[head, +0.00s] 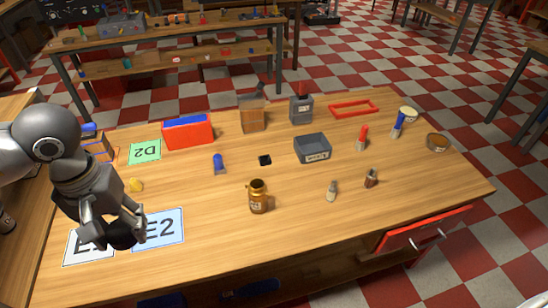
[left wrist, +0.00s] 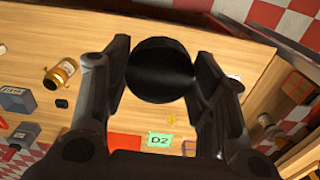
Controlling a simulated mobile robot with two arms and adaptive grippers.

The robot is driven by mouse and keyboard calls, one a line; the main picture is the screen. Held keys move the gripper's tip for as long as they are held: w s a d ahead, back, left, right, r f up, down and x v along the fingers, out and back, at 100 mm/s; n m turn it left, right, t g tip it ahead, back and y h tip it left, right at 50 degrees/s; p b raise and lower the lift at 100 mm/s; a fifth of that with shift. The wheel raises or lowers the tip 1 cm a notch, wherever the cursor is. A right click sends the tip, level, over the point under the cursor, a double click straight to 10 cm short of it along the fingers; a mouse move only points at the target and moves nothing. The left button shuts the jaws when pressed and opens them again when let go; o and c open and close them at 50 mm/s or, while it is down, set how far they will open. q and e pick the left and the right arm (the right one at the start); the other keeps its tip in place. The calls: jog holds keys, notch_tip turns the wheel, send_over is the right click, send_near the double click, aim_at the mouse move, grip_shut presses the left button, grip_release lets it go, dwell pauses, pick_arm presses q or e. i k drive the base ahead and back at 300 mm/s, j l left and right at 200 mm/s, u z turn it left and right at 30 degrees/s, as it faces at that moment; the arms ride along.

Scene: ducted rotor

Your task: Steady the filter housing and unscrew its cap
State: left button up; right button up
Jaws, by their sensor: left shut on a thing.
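My left gripper (head: 122,228) is shut on a round black thing (left wrist: 160,70), low over the front left of the table. The black thing also shows in the head view, partly hidden by the fingers. In the left wrist view its flat round face sits between the two fingers. I cannot tell whether it is the filter housing or only its cap, nor whether it touches the table. An amber jar (head: 258,197) with a pale label stands apart at the middle front; it also shows in the left wrist view (left wrist: 62,73). My right gripper is not in view.
The E2 card (head: 165,230) lies beside the left gripper, the D2 card (head: 145,152) farther back.

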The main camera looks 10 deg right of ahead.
aim_at(258, 194)
jog(key=i+l, duration=0.15)
jog(key=l, duration=0.25)
jog(key=i+l, duration=0.1)
jog(key=l, duration=0.25)
jog(key=i+l, duration=0.15)
jog(key=l, duration=0.25)
jog(key=i+l, duration=0.1)
jog(key=l, duration=0.3)
jog(key=i+l, duration=0.15)
jog(key=l, duration=0.2)
jog(key=i+l, duration=0.1)
jog(key=l, duration=0.3)
